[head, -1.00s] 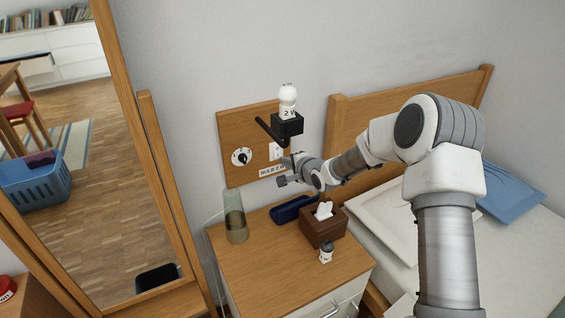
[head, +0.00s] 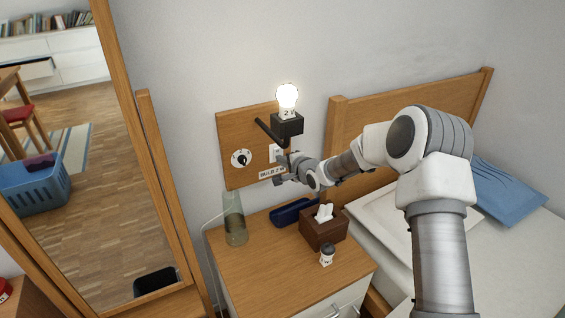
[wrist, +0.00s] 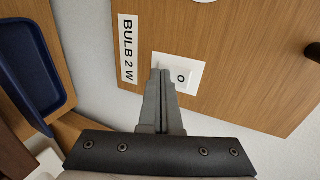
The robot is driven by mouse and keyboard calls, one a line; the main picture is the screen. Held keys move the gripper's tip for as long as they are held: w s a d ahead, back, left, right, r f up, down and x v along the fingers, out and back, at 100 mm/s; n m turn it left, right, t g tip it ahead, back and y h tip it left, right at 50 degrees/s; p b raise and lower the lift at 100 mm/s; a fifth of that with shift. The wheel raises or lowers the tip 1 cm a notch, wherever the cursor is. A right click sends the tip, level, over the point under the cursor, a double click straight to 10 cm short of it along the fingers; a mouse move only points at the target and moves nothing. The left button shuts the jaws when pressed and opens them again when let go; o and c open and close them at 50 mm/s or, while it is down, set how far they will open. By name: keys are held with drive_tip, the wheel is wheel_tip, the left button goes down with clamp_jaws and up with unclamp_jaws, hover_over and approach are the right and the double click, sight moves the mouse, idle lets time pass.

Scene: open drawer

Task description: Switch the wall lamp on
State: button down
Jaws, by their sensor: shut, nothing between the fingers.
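The wall lamp's bulb (head: 287,97) glows on its black holder (head: 287,124), which is fixed to a wooden wall panel (head: 232,131). The white switch (head: 274,151) is on the same panel below the holder. In the wrist view the switch (wrist: 190,72) shows an "O" mark, and the fingers cover part of it. My gripper (head: 280,165) is shut and empty, with its fingertips (wrist: 160,72) at the switch. I cannot tell whether they are touching it.
A round dial (head: 241,158) and a "BULB 2 W" label (wrist: 128,50) are on the panel. Below, the bedside table (head: 262,272) holds a glass vase (head: 235,221), a blue tray (head: 292,212), a tissue box (head: 323,230) and a small jar (head: 327,256). A mirror stands at left.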

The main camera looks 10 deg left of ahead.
drive_tip(key=shift+r, duration=0.1)
drive_tip(key=shift+r+p, duration=0.65)
drive_tip(key=shift+r, duration=0.15)
drive_tip(key=shift+s+f, duration=0.1)
